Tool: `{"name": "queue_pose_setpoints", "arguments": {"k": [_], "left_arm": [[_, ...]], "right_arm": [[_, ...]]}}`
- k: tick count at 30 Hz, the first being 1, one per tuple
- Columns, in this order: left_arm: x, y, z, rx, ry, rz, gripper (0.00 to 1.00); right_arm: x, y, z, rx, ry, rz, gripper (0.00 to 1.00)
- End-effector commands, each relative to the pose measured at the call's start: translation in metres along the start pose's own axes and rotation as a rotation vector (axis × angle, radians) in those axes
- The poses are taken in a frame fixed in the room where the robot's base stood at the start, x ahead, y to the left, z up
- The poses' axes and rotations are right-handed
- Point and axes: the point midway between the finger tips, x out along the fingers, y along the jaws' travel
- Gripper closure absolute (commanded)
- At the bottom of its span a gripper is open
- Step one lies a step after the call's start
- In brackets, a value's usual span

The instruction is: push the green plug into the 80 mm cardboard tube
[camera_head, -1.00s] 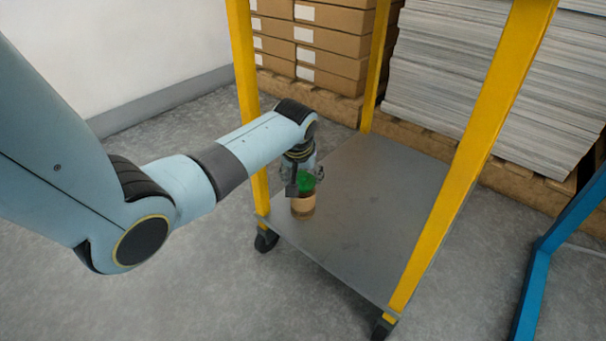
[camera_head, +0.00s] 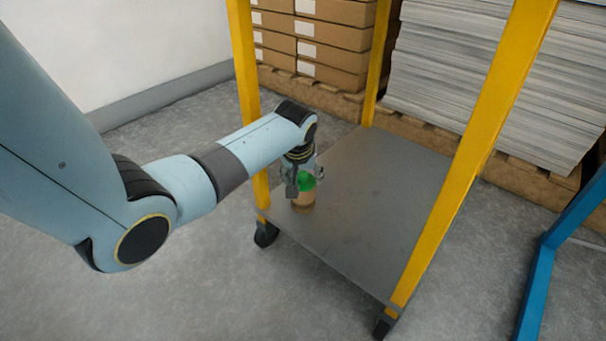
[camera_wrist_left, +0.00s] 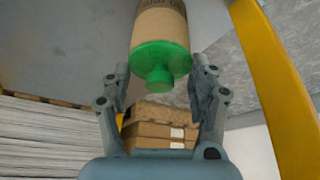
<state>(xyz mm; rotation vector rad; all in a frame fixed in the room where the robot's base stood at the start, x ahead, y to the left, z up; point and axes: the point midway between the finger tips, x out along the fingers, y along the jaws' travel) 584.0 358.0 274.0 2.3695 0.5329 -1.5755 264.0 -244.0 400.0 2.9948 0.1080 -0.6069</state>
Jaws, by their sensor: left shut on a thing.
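The cardboard tube (camera_head: 304,202) stands upright on the cart's lower shelf, near its left corner. The green plug (camera_head: 306,184) sits at the tube's upper end. In the left wrist view the plug's wide green part (camera_wrist_left: 158,54) meets the end of the brown tube (camera_wrist_left: 160,25) with no clear gap, and its narrow knob points toward my gripper. My left gripper (camera_head: 305,178) reaches down from above, shut on the green plug, its fingers (camera_wrist_left: 160,84) on either side of the knob. How deep the plug sits inside is hidden. My right gripper is out of view.
Yellow posts (camera_head: 452,170) rise around the grey metal shelf (camera_head: 370,225), whose middle and right are bare. Brown boxes (camera_head: 338,38) and a large stack of sheets (camera_head: 500,80) stand on pallets behind. A blue frame (camera_head: 550,260) is at the right.

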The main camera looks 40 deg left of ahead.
Motion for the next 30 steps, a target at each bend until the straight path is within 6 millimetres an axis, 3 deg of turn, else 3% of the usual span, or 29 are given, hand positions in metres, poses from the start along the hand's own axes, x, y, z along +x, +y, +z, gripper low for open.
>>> {"name": "queue_pose_setpoints", "arguments": {"k": [14, 15, 21, 30], "left_arm": [[0.0029, 0.0005, 0.0050, -0.001, -0.009, 0.001, 0.64], [0.0030, 0.0005, 0.0052, -0.001, -0.009, 0.001, 0.39], [0.0025, 0.0003, 0.0042, -0.001, -0.008, 0.001, 0.13], [0.0003, 0.0002, 0.0024, -0.001, -0.004, 0.001, 0.13]], "right_arm": [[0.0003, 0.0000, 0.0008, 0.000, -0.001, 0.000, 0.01], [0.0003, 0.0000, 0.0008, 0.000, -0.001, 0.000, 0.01], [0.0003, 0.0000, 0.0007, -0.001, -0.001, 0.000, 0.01], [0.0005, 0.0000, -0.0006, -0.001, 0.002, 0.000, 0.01]]}}
